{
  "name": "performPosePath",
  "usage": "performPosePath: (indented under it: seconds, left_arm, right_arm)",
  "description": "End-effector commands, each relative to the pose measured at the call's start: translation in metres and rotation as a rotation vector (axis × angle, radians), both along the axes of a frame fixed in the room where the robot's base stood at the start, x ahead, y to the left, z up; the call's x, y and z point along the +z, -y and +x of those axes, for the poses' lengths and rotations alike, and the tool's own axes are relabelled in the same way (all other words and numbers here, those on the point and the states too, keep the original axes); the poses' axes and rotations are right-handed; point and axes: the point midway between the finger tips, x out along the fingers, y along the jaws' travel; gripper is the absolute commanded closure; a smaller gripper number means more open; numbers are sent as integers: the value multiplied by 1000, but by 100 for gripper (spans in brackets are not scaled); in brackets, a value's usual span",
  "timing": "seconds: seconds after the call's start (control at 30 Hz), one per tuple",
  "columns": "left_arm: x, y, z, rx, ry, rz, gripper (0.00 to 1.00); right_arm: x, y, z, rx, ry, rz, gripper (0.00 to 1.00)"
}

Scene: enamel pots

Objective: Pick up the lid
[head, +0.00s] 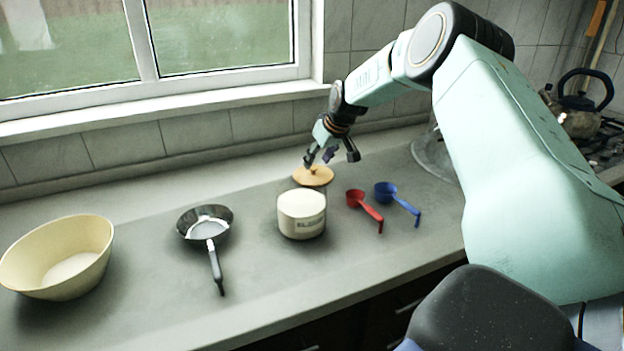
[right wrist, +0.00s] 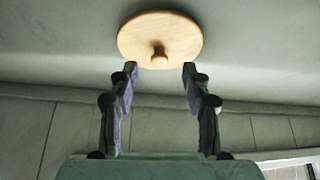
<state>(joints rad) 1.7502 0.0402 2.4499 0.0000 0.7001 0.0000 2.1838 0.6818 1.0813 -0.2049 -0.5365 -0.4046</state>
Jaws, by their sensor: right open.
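The lid (head: 316,177) is a round, light wooden disc with a small knob, lying flat on the counter behind the white pot (head: 302,216). In the right wrist view the lid (right wrist: 160,32) is ahead of the fingers, its knob roughly midway between them. My right gripper (head: 326,160) is just above the lid in the head view. In the right wrist view its fingers (right wrist: 160,72) are spread apart with nothing between them. I cannot tell whether they touch the lid. My left gripper is not in view.
A cream bowl (head: 92,240) and a strainer pan (head: 206,222) stand left of the pot. A red scoop (head: 358,199) and a blue scoop (head: 386,192) lie right of it. A kettle (head: 577,115) stands at the far right. The window wall is behind the lid.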

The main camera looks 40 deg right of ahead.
Motion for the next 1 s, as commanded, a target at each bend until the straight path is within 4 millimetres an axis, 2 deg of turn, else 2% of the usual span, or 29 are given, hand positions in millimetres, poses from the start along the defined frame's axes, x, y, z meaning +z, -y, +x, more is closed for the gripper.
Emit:
performPosePath:
  seconds: [0.03,0.2,0.57,1.0]
  left_arm:
    - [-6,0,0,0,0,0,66]
    - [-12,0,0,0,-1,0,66]
    - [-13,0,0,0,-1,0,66]
    - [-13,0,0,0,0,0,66]
  right_arm:
    - [-10,2,4,1,-3,-4,52]
    - [-25,2,15,2,-2,-3,52]
    - [-28,1,19,5,0,-1,52]
    - [-28,1,19,5,0,-2,90]
